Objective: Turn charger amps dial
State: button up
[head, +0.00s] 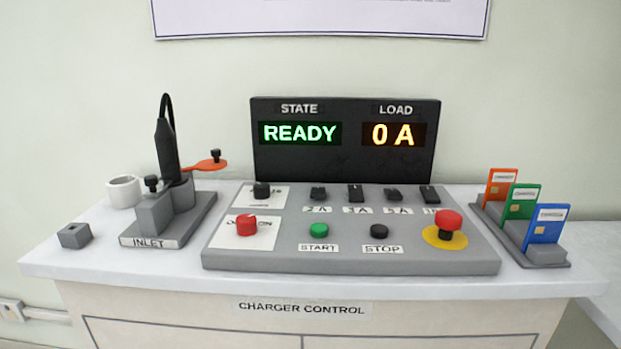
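A grey control panel (280,258) lies on the bench. At its back left, a black knob (262,190) sits on a white plate, and its partly hidden label is unreadable. In front of it, a red knob (246,226) sits on a second white plate, its label also mostly covered. I cannot tell from the labels which is the amps dial. Behind the panel, a black display (345,163) reads STATE READY in green and LOAD 0 A in amber. My gripper is not in view.
Several black switches (355,193) line the panel's back row. In front are a green START button (319,230), a black STOP button (379,231) and a red emergency button (448,221). The INLET stand (160,232) is left; a card rack (545,256) is right.

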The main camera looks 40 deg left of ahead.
aim_at(261, 191)
jog(key=k, duration=0.85)
jog(key=u, duration=0.9)
jog(key=i, duration=0.45)
